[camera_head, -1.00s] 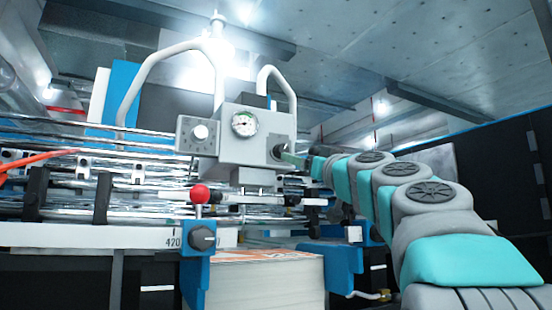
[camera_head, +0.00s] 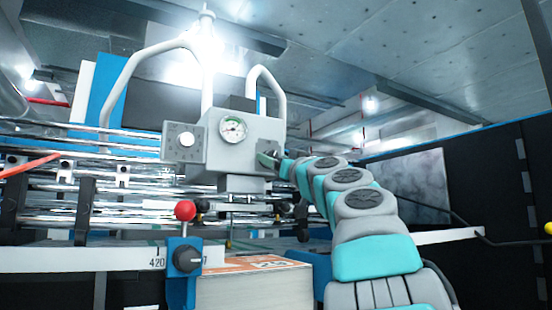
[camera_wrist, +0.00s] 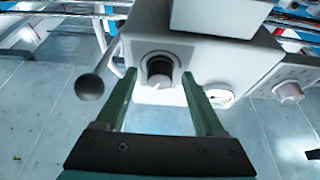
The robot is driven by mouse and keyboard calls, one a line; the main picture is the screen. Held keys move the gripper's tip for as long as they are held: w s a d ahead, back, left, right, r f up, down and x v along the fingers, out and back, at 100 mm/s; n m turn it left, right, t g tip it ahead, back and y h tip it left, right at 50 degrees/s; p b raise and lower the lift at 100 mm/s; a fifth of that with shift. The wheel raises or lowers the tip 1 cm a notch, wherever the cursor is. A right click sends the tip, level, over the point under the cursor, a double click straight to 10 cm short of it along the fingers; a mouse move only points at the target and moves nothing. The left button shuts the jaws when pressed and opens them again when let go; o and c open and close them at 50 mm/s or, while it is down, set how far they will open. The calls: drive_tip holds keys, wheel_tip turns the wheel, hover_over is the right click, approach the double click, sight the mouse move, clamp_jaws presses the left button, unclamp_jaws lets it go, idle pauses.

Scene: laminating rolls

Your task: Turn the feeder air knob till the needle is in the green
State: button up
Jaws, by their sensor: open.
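The grey feeder box (camera_head: 255,150) carries a round dial gauge (camera_head: 233,128) on its front, with some green on its face. I cannot make out where the needle points. In the wrist view the gauge (camera_wrist: 220,97) shows edge-on, partly behind a finger. A black knob with a pale face (camera_wrist: 160,70) sits on the box side. My gripper (camera_wrist: 161,78) is open, with its green fingers on either side of this knob; I cannot tell whether they touch it. In the head view my gripper (camera_head: 268,158) is at the box's right side and largely hides that knob.
A pale knob on a grey plate (camera_head: 187,139) is left of the gauge. A ball-ended lever (camera_wrist: 90,86) is beside the left finger in the wrist view. Below are a red ball handle (camera_head: 185,210), a dark knob (camera_head: 188,259) and a paper stack (camera_head: 258,285). Metal bars run left.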

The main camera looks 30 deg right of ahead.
clamp_jaws()
idle(0.4)
